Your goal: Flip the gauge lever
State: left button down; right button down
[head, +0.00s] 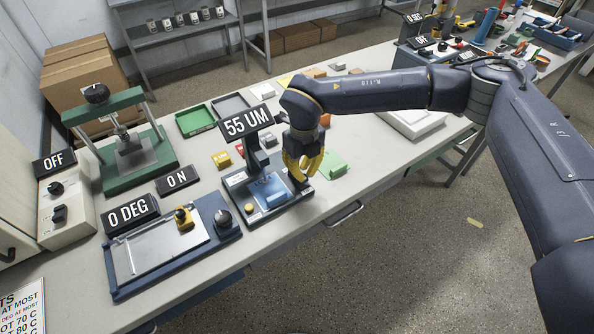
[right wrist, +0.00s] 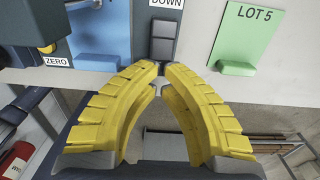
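The gauge (head: 259,160) stands near the table's front edge with a dark base and a display reading 55 UM (head: 248,121). In the right wrist view, a grey rocker-like lever (right wrist: 162,38) sits on the gauge base under a partly cut-off DOWN label (right wrist: 165,3). My right gripper (head: 303,180), with yellow fingers, is over the right side of the gauge and covers the lever in the head view. Its fingertips (right wrist: 162,69) are together at the lever's near end, with nothing visible held. I cannot tell whether they touch it. My left gripper is out of view.
A blue block (head: 270,188) and a yellow ZERO button (right wrist: 46,46) are on the gauge. A green LOT 5 piece (head: 333,164) lies to its right. The blue coating plate (head: 165,245) and green press (head: 125,160) stand left.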

jog(key=shift+f, duration=1)
dwell(0.7)
jog(key=shift+r, duration=3.5)
